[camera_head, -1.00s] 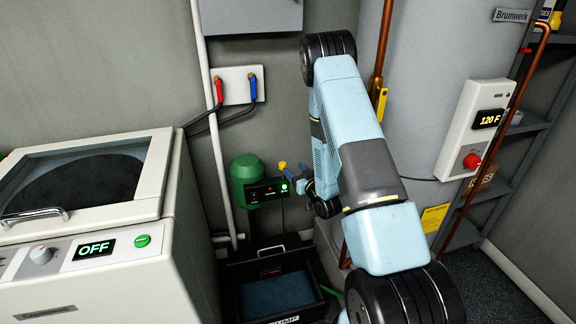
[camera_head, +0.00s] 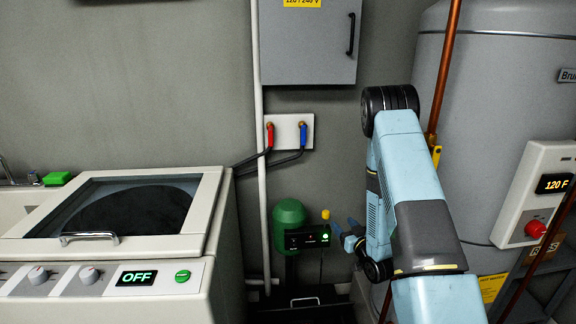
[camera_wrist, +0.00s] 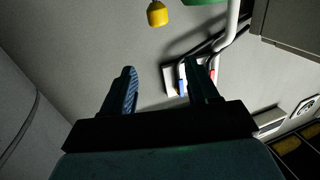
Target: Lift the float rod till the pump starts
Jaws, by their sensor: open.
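The float rod's yellow knob (camera_head: 325,214) stands upright just right of the green pump (camera_head: 289,213). In the wrist view the knob (camera_wrist: 157,14) hangs at the top edge, beyond the fingertips; part of the green pump (camera_wrist: 204,1) shows beside it. Most of the rod below the knob is hard to make out. A black control box (camera_head: 307,238) with a small green light sits in front of the pump. My gripper (camera_head: 345,227) is open and empty, just right of the knob and slightly lower. In the wrist view my gripper (camera_wrist: 160,72) has its fingers apart with nothing between them.
A white washer (camera_head: 150,252) reading OFF stands at the left. A grey tank (camera_head: 480,110) and a copper pipe (camera_head: 444,75) stand at the right. Red and blue valves (camera_head: 287,133) are on the wall behind. The sump's dark edge (camera_head: 305,302) shows at the bottom.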

